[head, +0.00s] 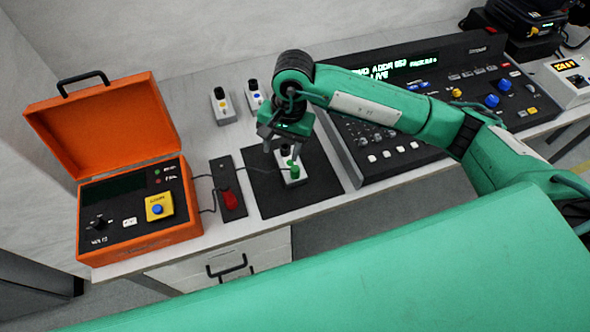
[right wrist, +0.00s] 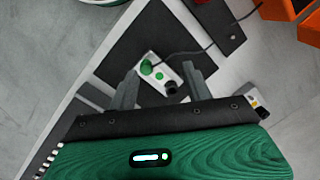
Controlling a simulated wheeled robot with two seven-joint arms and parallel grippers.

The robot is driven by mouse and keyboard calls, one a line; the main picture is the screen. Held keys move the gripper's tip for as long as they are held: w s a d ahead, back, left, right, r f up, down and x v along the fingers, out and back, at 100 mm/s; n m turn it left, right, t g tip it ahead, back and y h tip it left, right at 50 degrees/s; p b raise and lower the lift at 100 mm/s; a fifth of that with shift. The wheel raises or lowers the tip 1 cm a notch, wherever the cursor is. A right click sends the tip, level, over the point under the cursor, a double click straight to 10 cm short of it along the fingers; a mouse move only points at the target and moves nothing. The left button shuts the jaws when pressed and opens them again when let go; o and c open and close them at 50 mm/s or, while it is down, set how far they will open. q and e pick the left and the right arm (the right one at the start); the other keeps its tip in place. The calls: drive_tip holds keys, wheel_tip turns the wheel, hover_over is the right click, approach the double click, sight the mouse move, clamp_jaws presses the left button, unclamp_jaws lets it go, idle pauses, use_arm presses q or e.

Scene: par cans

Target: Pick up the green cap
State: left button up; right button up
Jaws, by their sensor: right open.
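The green cap (head: 295,171) is on a small white box (head: 291,181) that stands on a black mat (head: 265,203) near the bench's front edge. In the right wrist view the green cap (right wrist: 146,67) shows at one end of the white box (right wrist: 162,75), with a black knob at the other end. My right gripper (head: 281,150) points down above the box, open and empty. In the right wrist view its two fingers (right wrist: 159,70) stand apart on either side of the box; their exact height above it is hard to judge. My left gripper is not in view.
An open orange case (head: 190,222) stands at the left. A red switch (head: 230,200) on a dark strip lies between it and the mat. Two small white boxes (head: 223,105) stand behind my gripper. A large black console (head: 385,150) is close at the right.

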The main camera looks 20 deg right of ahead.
drive_tip(key=w+d+h, duration=0.2)
drive_tip(key=d, duration=0.2)
drive_tip(key=p, duration=0.2)
hover_over(295, 168)
wheel_tip(295, 168, down, 8)
drive_tip(key=shift+r, duration=0.25)
drive_tip(key=shift+f, duration=0.25)
drive_tip(key=shift+f+p, duration=0.5)
drive_tip(key=shift+p, duration=0.1)
wheel_tip(295, 168, down, 3)
drive_tip(key=shift+s+f+p, duration=0.1)
drive_tip(key=shift+f+p, duration=0.05)
drive_tip(key=shift+p, duration=0.65)
drive_tip(key=shift+f, duration=0.5)
drive_tip(key=c, duration=1)
